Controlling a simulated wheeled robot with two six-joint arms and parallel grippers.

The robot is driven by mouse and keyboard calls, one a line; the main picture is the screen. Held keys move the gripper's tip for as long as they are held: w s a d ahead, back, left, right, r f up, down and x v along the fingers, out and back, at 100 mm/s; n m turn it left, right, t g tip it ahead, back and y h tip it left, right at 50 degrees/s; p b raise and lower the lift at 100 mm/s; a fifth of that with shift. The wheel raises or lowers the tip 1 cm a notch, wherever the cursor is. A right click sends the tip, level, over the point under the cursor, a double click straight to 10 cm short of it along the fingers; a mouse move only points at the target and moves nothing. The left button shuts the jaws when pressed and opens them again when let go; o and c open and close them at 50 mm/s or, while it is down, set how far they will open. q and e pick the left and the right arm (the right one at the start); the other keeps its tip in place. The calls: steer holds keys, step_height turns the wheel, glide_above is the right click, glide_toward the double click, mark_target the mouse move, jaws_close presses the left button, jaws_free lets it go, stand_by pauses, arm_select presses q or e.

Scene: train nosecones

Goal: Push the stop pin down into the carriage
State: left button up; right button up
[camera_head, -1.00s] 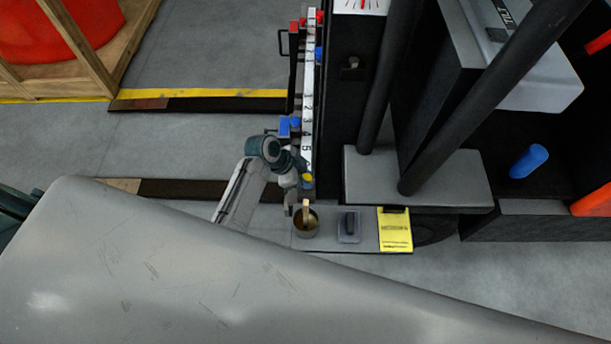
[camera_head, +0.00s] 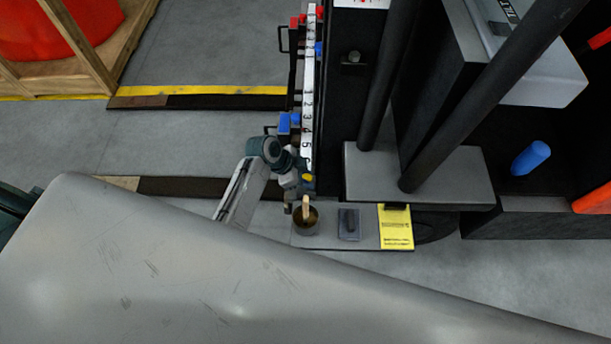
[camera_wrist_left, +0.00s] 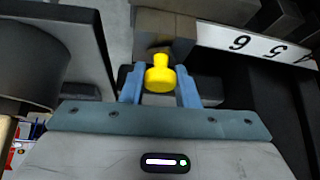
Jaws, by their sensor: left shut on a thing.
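The yellow stop pin (camera_wrist_left: 160,74), with a round knob, sits between the two blue fingers of my left gripper (camera_wrist_left: 159,88) in the left wrist view. The gripper is shut on it. In the head view the pin shows as a small yellow spot (camera_head: 308,178) at my left gripper (camera_head: 304,182), by the near end of the numbered carriage bar (camera_head: 307,100). The bar also shows in the wrist view (camera_wrist_left: 255,45), close beyond the pin. The pin's lower end is hidden, so I cannot tell how deep it sits. My right gripper is not in view.
A grey shelf (camera_head: 366,240) just nearer than the carriage holds a round cup (camera_head: 305,222), a dark block (camera_head: 349,224) and a yellow card (camera_head: 395,227). Blue latches (camera_head: 290,123) sit along the bar. The dark mast (camera_head: 352,90) stands to its right. Two forks lie left.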

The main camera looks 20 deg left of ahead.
arm_select(q)
steer(key=o, duration=1)
steer(key=shift+o, duration=0.2)
steer(key=v, duration=1)
steer(key=shift+a+r, duration=0.15)
steer(key=shift+r, duration=0.2)
steer(key=shift+s, duration=0.1)
